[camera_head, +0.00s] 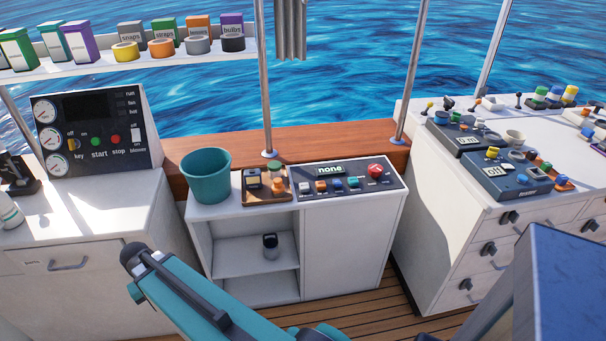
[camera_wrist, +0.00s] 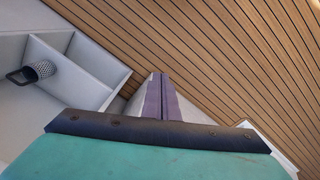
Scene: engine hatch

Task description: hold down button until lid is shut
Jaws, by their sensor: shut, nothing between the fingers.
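No lid is recognisable in either view. A dark control panel (camera_head: 345,182) on the white middle cabinet carries a display reading "none", several small coloured buttons and a red round button (camera_head: 376,171). A second, upright panel (camera_head: 90,130) at the left has three gauges, a key switch, a green start button (camera_head: 95,141), a red stop button (camera_head: 115,139) and a white blower switch (camera_head: 136,131). Which button belongs to the lid I cannot tell. My gripper (camera_wrist: 160,76) is shut and empty, above plank flooring in the wrist view, touching nothing I can make out.
A teal bucket (camera_head: 206,177) and a wooden tray (camera_head: 256,202) of small items stand left of the middle panel. A dark-handled container (camera_wrist: 42,70) shows by white shelving. The right counter (camera_head: 437,186) holds control boxes. Plank floor (camera_wrist: 230,60) is clear.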

